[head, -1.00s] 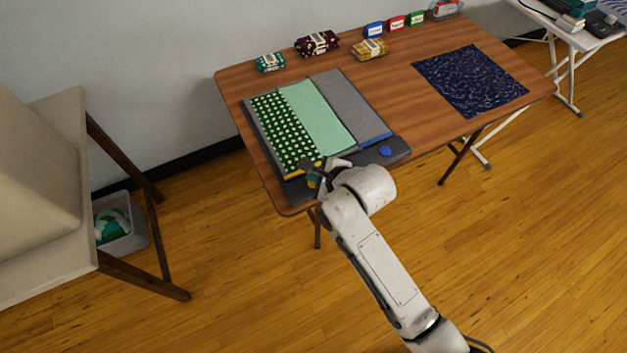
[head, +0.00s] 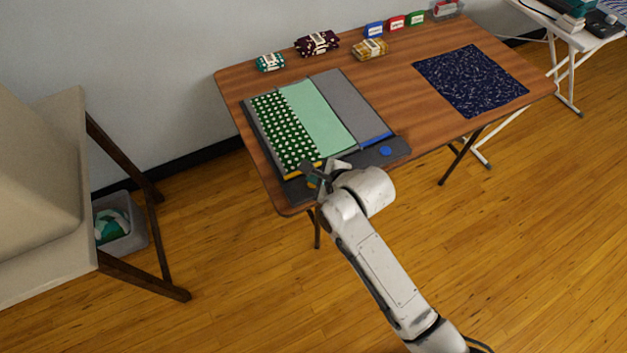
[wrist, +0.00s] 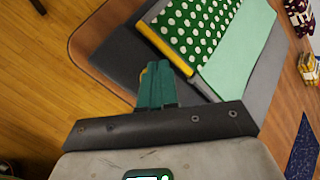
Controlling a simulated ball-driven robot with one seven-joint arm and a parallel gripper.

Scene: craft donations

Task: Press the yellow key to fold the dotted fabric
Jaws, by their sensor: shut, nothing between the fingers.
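The green fabric with white dots (head: 280,130) lies flat on the left part of the grey folding board (head: 393,151), beside plain mint fabric (head: 318,116). It also shows in the wrist view (wrist: 195,30). A yellow strip (wrist: 163,48) edges the board's panel below the dots. My gripper (wrist: 157,72) is shut and empty, its teal fingers pointing down at the board's dark front ledge. A blue key (head: 386,152) sits right on the ledge.
Folded fabric bundles (head: 317,43) and small coloured boxes (head: 396,22) stand along the table's back. A dark blue patterned cloth (head: 470,80) lies flat at right.

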